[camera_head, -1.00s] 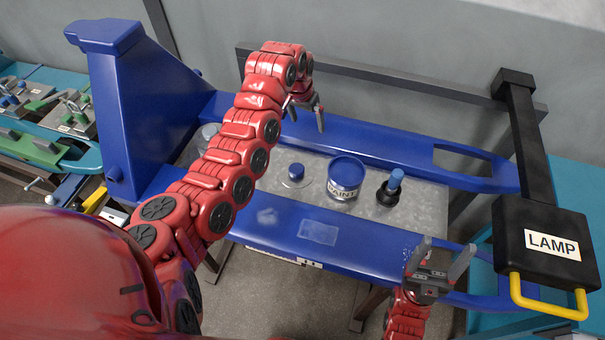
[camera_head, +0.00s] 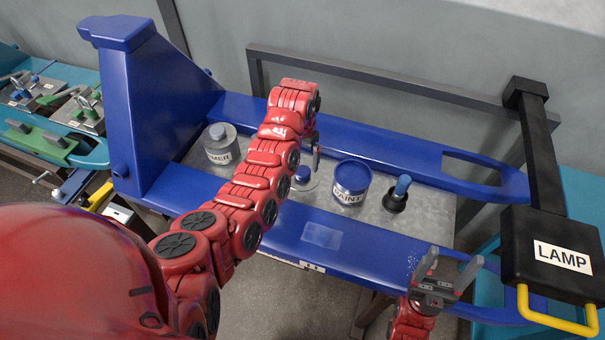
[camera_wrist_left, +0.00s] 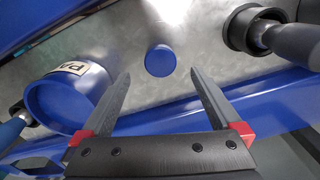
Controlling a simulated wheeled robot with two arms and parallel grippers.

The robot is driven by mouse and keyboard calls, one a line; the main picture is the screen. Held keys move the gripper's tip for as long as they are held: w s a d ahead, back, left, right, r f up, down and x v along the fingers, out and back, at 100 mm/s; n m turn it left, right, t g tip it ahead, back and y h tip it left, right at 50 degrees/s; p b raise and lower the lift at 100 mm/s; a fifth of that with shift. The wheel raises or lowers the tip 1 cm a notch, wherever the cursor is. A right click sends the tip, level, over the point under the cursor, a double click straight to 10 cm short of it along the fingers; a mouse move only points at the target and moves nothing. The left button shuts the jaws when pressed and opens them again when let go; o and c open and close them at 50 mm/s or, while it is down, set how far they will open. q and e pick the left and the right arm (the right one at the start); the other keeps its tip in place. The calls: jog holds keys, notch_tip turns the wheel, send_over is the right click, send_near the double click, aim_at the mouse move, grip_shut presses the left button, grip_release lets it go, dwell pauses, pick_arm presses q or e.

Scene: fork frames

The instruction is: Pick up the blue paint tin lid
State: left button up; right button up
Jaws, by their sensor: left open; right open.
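In the left wrist view the blue top (camera_wrist_left: 160,59) shows between and just beyond the open fingertips of my left gripper (camera_wrist_left: 160,80), not gripped. My right gripper (camera_head: 442,272) is open and empty near the front blue beam.
A grey primer tin (camera_head: 221,146) stands at the left. A blue-handled tool in a black holder (camera_head: 397,194) stands right of the paint tin. Blue beams (camera_head: 345,240) run along the front and back. A black lamp (camera_head: 552,252) hangs at the right.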

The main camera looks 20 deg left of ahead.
aim_at(302, 172)
pick_arm(q)
jog(key=shift+s+f+p, duration=0.2)
jog(key=shift+f+p, duration=0.35)
notch_tip(302, 172, down, 2)
jog(key=shift+f+p, duration=0.25)
jog(key=shift+p, duration=0.2)
jog(key=shift+f, duration=0.9)
jog(key=shift+a, duration=0.1)
grip_shut()
jog(key=shift+r, duration=0.1)
